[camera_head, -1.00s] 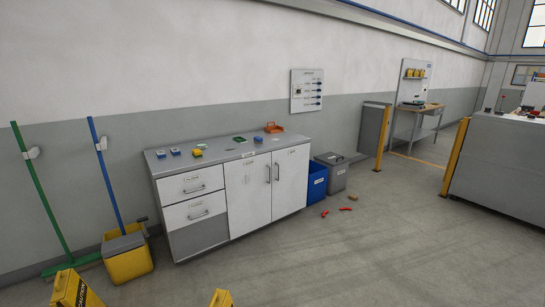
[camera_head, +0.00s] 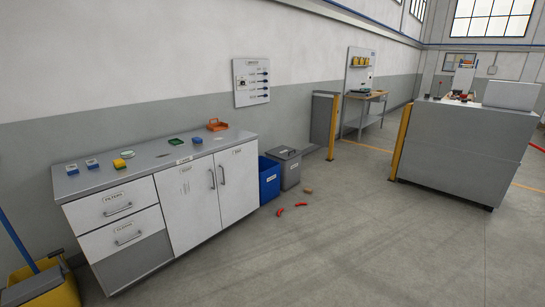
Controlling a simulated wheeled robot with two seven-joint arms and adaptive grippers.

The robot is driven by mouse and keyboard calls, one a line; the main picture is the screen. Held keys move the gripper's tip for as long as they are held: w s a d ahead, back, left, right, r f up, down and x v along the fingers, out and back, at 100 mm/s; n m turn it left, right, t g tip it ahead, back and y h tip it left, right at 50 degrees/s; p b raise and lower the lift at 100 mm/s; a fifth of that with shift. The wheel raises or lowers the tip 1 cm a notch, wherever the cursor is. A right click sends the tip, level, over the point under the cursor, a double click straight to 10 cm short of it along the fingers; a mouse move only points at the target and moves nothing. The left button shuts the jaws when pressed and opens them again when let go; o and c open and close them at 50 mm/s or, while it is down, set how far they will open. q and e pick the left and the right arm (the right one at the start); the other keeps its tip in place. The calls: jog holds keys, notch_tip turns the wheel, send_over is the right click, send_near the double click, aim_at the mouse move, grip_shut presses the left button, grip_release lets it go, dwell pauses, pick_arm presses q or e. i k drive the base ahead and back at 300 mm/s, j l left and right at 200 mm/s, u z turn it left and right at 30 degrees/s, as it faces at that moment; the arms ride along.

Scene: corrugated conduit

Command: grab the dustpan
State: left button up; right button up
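An orange open-topped item (camera_head: 217,124) lies at the back right of the counter top (camera_head: 150,160). It may be the dustpan, but it is too small to tell for sure. No other thing in view is clearly a dustpan. Neither of my grippers is in view.
The counter has white drawers and doors (camera_head: 192,198), with small coloured items on top. Right of it stand a blue bin (camera_head: 269,180) and a grey bin (camera_head: 290,168). Red pieces (camera_head: 280,212) lie on the floor. A yellow mop bucket (camera_head: 45,287) stands lower left. The floor at front right is clear.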

aim_at(218, 124)
jog(key=i+l+z, duration=0.1)
jog(key=i+z, duration=0.3)
jog(key=i, duration=2.3)
jog(key=i+u, duration=0.1)
jog(key=i, duration=0.3)
jog(key=i+l+u, duration=0.15)
jog(key=i, duration=0.25)
jog(key=i+l+u, duration=0.1)
jog(key=i, duration=0.25)
